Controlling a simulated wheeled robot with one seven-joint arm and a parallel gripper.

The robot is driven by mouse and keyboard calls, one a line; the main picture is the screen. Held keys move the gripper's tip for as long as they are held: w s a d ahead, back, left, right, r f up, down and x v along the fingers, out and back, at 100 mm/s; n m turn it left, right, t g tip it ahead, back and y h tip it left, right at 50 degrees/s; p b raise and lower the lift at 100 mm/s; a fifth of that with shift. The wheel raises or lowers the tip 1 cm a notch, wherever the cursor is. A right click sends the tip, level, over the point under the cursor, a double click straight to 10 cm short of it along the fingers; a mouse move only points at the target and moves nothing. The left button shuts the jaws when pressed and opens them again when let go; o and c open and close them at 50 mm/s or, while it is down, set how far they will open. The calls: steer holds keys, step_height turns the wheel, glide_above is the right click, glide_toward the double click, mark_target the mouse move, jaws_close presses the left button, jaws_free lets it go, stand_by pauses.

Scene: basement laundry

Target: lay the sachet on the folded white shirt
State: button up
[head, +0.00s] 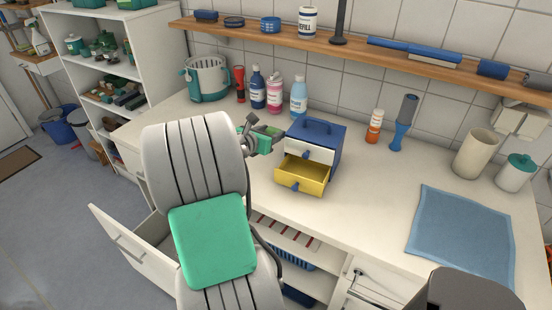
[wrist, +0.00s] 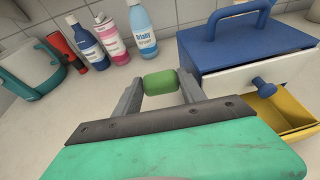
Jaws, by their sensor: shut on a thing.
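My gripper (wrist: 161,88) is shut on a small, rounded green sachet (wrist: 160,81), held between the fingertips in the wrist view. In the head view my gripper (head: 262,135) is above the counter, just left of the small blue drawer box, and partly hidden by my arm. I cannot make out a folded white shirt in either view. A large white drawer (head: 140,262) under the counter is pulled open at the left; my arm hides part of its inside.
The blue box (head: 318,138) has its yellow drawer (head: 303,176) open. Bottles, including a pink one (head: 274,92), and a teal-and-white basket (head: 206,79) stand behind. A blue cloth (head: 461,235) lies at the right. The counter between box and cloth is clear.

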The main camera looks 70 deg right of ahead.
mark_target(271, 162)
step_height(271, 162, down, 10)
steer(key=shift+r, duration=0.2)
steer(key=shift+f, duration=0.15)
steer(key=o, duration=1.2)
